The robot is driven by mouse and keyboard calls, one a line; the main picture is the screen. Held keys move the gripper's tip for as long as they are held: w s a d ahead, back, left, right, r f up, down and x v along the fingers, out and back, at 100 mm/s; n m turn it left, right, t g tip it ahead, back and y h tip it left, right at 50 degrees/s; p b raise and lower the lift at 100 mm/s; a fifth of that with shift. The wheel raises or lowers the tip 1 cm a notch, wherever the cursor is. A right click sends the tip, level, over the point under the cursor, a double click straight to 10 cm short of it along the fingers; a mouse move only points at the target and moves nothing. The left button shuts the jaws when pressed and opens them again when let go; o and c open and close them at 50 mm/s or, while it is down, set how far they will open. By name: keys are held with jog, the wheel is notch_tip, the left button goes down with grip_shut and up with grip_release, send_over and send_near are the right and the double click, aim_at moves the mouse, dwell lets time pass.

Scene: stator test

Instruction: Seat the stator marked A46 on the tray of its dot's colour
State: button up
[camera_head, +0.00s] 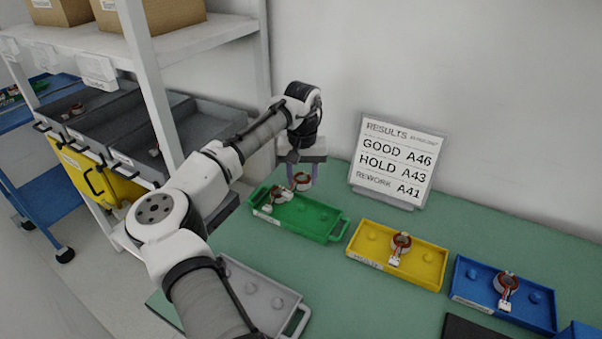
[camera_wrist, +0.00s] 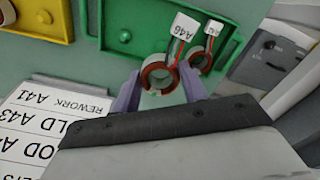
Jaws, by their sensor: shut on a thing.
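My gripper (camera_head: 303,176) is shut on a copper-wound stator (camera_head: 302,183). In the wrist view the purple fingers (camera_wrist: 160,92) hold this stator (camera_wrist: 158,68) from both sides; its white tag (camera_wrist: 185,27) reads A46 and a small green mark shows on its ring. It appears over the back part of the green tray (camera_head: 318,232); whether it touches the tray I cannot tell. A second stator (camera_head: 280,195) lies in the green tray, close beside the held one; it also shows in the wrist view (camera_wrist: 200,62), its tag not clearly readable.
The results board (camera_head: 395,160) behind reads GOOD A46, HOLD A43, REWORK A41. A yellow tray (camera_head: 365,232) and a blue tray (camera_head: 470,275) to the right each hold one stator. An empty grey tray (camera_head: 255,290) lies in front. A shelf with bins (camera_head: 205,125) stands left.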

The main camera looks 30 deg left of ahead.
jog(key=b, duration=0.5)
send_over(301, 205)
notch_tip(301, 205, down, 5)
jog(key=shift+a, duration=0.1)
jog(key=shift+p, duration=0.7)
jog(key=shift+f, duration=0.1)
dwell(0.4)
jog(key=shift+f, duration=0.85)
jog(key=shift+f, duration=0.3)
dwell(0.3)
jog(key=o, duration=0.9)
